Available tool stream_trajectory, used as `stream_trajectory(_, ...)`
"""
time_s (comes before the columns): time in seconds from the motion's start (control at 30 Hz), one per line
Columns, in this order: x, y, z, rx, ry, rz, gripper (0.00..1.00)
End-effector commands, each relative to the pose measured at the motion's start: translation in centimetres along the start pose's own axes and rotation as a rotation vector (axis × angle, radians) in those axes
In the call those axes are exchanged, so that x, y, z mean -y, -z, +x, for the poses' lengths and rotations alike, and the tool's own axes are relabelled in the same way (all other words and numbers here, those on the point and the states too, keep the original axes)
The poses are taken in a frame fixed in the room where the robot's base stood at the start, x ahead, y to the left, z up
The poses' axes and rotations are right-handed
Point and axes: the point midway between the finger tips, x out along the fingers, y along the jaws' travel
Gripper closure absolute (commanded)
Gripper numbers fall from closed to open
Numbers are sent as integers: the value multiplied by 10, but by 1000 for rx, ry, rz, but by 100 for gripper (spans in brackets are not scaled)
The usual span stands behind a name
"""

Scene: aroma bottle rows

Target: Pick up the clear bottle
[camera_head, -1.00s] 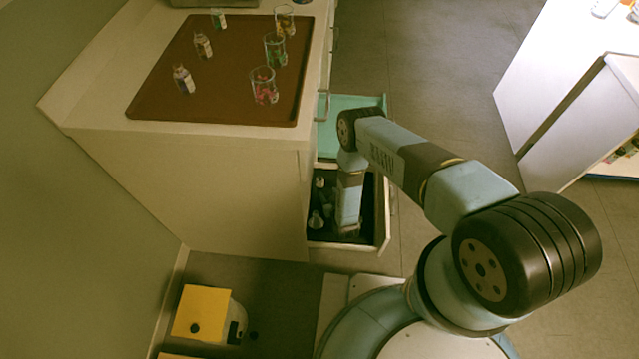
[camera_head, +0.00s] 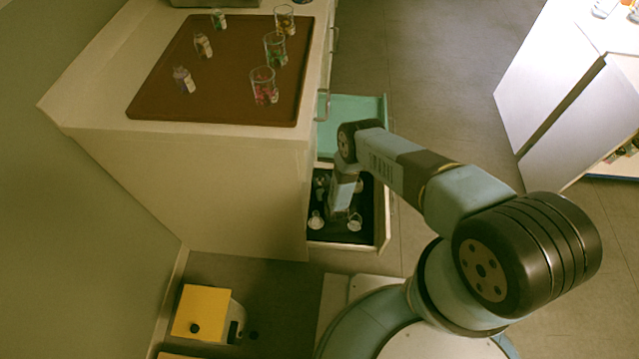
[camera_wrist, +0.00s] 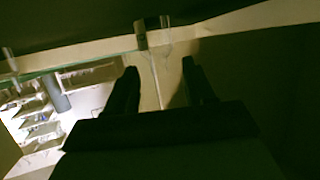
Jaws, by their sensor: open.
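An open drawer (camera_head: 342,243) below the counter holds several small bottles on a dark bottom. One clear bottle (camera_head: 316,220) stands near its front left, and another clear one (camera_head: 354,221) stands to the right. My arm reaches down into the drawer, and its end covers part of the contents. In the wrist view my gripper (camera_wrist: 160,75) is open, with its two dark fingers apart. A see-through upright shape (camera_wrist: 165,45) shows beyond the fingertips, likely a clear bottle. Nothing is visibly held. The wrist view is dark, so contact cannot be told.
A brown mat (camera_head: 220,90) on the counter carries several bottles and glass beakers. A teal-lined drawer (camera_head: 355,108) is open above the lower one. The drawer's walls stand close around my arm's end. A yellow box (camera_head: 201,311) sits on the floor at lower left.

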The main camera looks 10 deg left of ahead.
Motion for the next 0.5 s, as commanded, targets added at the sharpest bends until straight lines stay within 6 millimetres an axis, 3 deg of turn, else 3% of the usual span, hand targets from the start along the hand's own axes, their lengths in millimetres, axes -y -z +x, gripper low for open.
stream_trajectory(0.2,0,0,23,-1,0,0,47)
stream_trajectory(0.5,0,0,27,1,0,0,47)
